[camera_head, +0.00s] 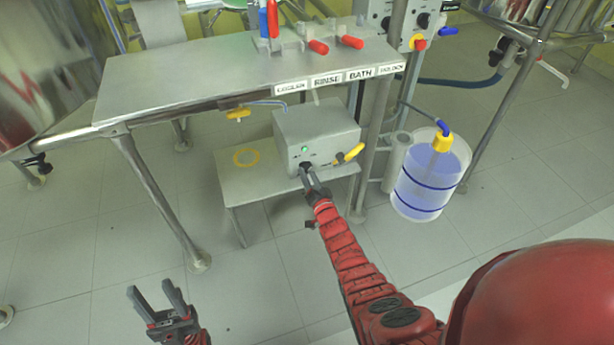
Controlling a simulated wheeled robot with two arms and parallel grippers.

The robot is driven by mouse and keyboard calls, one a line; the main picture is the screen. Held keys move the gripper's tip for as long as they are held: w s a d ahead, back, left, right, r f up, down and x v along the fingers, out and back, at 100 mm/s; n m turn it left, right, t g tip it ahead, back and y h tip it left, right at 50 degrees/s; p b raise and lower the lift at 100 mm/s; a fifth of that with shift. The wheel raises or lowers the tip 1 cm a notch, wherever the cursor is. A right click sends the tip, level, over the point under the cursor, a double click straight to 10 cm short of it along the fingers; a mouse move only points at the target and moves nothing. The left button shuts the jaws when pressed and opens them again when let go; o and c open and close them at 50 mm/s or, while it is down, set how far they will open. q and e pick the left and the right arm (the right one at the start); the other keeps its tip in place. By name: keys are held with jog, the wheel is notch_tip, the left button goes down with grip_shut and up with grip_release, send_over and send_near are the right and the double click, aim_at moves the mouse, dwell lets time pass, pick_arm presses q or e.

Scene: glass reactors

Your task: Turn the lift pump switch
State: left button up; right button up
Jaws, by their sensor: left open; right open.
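The lift pump appears to be the grey box (316,133) on a small low metal table under the bench. Its front has a green light (305,149) and a black rotary switch (306,166). My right gripper (310,177) is open right at the switch, with its fingers pointing up at it. I cannot tell whether the fingers touch the switch, which is partly hidden by them. My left gripper (158,296) is open and empty over the floor at the lower left, well away from the pump.
A metal bench (220,72) labelled COOLER, RINSE, BATH stands above the pump. Yellow valve handles (350,154) sit beside the box. The small table (236,183) bears a yellow ring mark. A clear container of bluish liquid (432,178) stands right. Floor at lower left is clear.

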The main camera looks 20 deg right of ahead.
jog(key=shift+w+b, duration=0.3)
jog(key=shift+w, duration=0.65)
jog(key=shift+c, duration=0.3)
jog(key=shift+f, duration=0.1)
grip_shut()
